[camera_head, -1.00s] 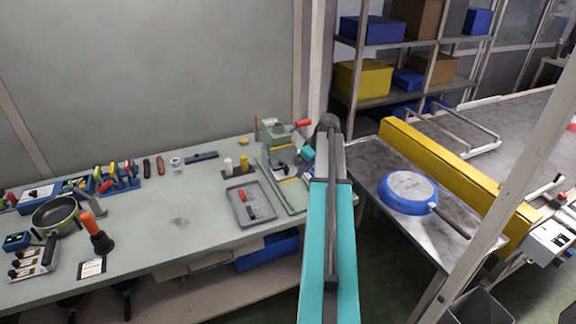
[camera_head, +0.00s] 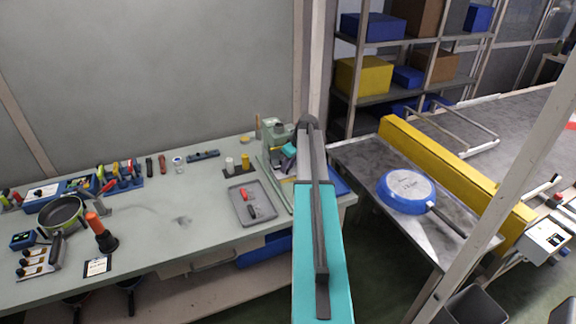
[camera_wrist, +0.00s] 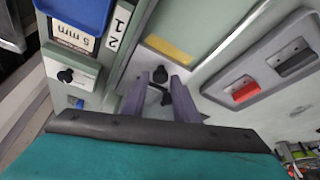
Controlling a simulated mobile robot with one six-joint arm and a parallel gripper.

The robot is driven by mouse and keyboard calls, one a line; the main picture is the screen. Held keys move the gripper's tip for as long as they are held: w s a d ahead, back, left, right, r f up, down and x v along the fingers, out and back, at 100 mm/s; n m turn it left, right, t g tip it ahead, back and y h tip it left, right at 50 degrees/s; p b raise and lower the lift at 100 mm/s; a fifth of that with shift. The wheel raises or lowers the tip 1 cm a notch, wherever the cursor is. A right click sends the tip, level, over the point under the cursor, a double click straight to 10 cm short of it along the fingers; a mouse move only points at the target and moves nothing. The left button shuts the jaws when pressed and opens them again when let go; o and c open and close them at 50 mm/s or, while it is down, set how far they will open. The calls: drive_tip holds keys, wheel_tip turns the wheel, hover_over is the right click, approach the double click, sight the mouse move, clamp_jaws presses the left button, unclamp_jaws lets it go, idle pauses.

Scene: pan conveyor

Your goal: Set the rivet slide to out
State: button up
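The green press-like machine (camera_head: 272,131) stands at the back right of the bench, partly hidden behind my arm. In the wrist view, my gripper (camera_wrist: 159,79) has two purple fingers apart, with a gap between them. A small black knob (camera_wrist: 160,74) shows between the fingertips on a pale plate with a yellow strip (camera_wrist: 168,49). I cannot tell whether the fingers touch it. Another black knob (camera_wrist: 65,76) sits on a white plate to the left. I cannot tell which part is the rivet slide, and no "out" marking is readable.
A grey tray (camera_head: 238,208) with a red and a black piece lies left of the machine; its edge also shows in the wrist view (camera_wrist: 212,91). A blue bin (camera_wrist: 75,11) labelled 5 mm is close at upper left. A blue pan (camera_head: 404,190) rests on the metal table.

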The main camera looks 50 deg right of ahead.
drive_tip(key=shift+f, duration=0.1)
clamp_jaws()
drive_tip(key=shift+a, duration=0.1)
drive_tip(key=shift+s, duration=0.1)
drive_tip(key=s+a+b, duration=0.1)
drive_tip(key=s+a, duration=0.1)
drive_tip(key=s, duration=0.3)
drive_tip(key=s+a+b, duration=0.1)
drive_tip(key=s+a, duration=0.1)
drive_tip(key=s, duration=0.3)
drive_tip(key=s+a+b, duration=0.2)
drive_tip(key=s, duration=0.3)
drive_tip(key=shift+s+a, duration=0.1)
drive_tip(key=shift+s, duration=0.1)
drive_tip(key=shift+s+f, duration=0.1)
unclamp_jaws()
